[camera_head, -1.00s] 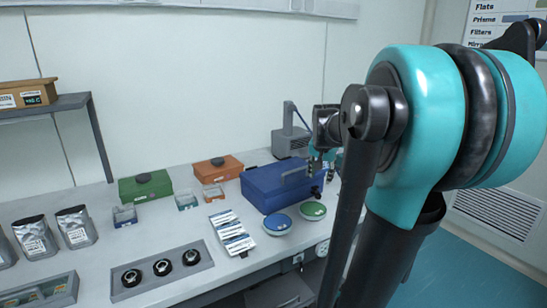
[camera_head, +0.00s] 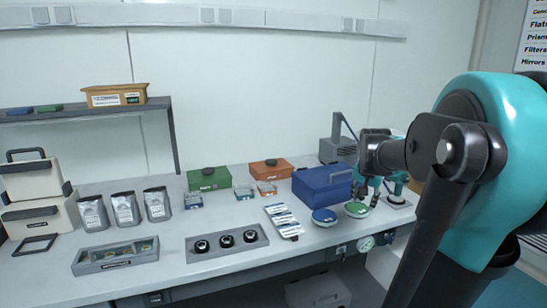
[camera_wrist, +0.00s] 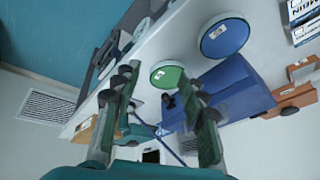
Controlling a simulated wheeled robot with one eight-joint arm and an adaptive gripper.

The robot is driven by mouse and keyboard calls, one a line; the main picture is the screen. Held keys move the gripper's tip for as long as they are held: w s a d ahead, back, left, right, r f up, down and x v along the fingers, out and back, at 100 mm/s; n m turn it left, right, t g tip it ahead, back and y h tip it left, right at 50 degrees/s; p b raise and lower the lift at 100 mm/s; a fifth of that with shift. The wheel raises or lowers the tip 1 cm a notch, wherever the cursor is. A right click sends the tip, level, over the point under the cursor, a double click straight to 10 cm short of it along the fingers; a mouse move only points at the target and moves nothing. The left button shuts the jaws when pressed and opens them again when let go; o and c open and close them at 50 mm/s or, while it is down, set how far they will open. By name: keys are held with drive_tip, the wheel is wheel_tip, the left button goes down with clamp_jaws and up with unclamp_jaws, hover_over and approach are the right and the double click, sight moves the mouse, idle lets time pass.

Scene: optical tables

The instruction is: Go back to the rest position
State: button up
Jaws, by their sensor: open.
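My gripper (camera_head: 369,194) is at the right part of the table in the head view, above and close to the green round lid (camera_head: 357,210). In the wrist view my gripper (camera_wrist: 160,105) shows two fingers spread apart with nothing between them. The green round lid (camera_wrist: 167,76) lies beyond the fingertips, and the blue round lid (camera_wrist: 224,37) lies farther off. In the head view the blue round lid (camera_head: 324,217) rests on the table left of the green one. My arm covers the table's right end.
A blue toolbox (camera_head: 318,188) stands directly behind the lids. A grey tray with several dark round parts (camera_head: 206,258), silver pouches (camera_head: 126,209), and green (camera_head: 208,179) and orange (camera_head: 270,170) boxes stand to the left. A shelf (camera_head: 85,115) overhangs the left side. The wall is behind.

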drive_tip(key=s+a+f+n, duration=0.4)
drive_tip(key=s+a+f, duration=0.1)
drive_tip(key=s+f, duration=0.4)
drive_tip(key=s+a+f+n+y, duration=0.1)
drive_tip(key=s+a+f+n, duration=0.3)
drive_tip(key=s+f, duration=0.5)
drive_tip(key=shift+s+a+f, duration=0.35)
drive_tip(key=shift+s+a, duration=0.45)
